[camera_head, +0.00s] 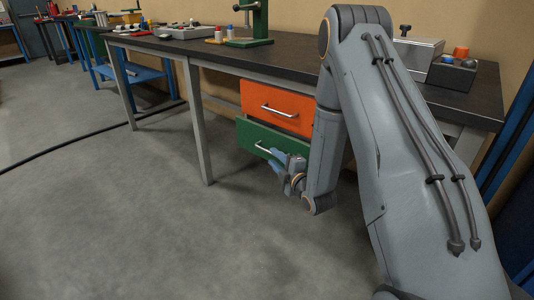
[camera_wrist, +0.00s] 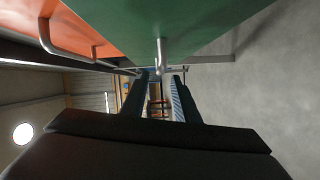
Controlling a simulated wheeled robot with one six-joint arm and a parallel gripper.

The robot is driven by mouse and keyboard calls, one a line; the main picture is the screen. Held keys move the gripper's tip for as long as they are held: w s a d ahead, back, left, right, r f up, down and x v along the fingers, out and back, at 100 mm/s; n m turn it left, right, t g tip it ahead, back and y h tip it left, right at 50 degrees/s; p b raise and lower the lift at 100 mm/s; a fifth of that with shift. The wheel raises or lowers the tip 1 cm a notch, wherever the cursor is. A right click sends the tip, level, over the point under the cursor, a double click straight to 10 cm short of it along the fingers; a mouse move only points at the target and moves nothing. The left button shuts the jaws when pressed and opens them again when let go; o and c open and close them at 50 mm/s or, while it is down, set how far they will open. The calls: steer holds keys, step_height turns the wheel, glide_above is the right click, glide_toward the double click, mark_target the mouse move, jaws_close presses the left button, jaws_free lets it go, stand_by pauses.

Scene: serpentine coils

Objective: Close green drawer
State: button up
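The green drawer (camera_head: 262,134) sits below an orange drawer (camera_head: 279,104) under the dark-topped workbench. Its front appears to stand a little further out than the orange one. Its silver handle (camera_head: 264,149) shows at the front. My gripper (camera_head: 280,160) is at the handle's right end, in front of the drawer. In the wrist view the green front (camera_wrist: 190,22) fills the top, and the handle (camera_wrist: 160,55) lies between the lines of my two parted fingers (camera_wrist: 161,82), near their tips. I cannot tell whether they touch it. My arm hides the drawer's right part.
The workbench (camera_head: 290,58) has a grey leg (camera_head: 197,120) left of the drawers. A green press (camera_head: 255,25), a metal box (camera_head: 415,50) and small containers stand on top. Open concrete floor (camera_head: 150,210) lies in front; a black cable (camera_head: 80,140) crosses it at the left.

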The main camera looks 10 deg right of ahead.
mark_target(267, 151)
steer(key=b+x, duration=0.1)
steer(key=x, duration=0.5)
steer(key=shift+w, duration=0.3)
jaws_close()
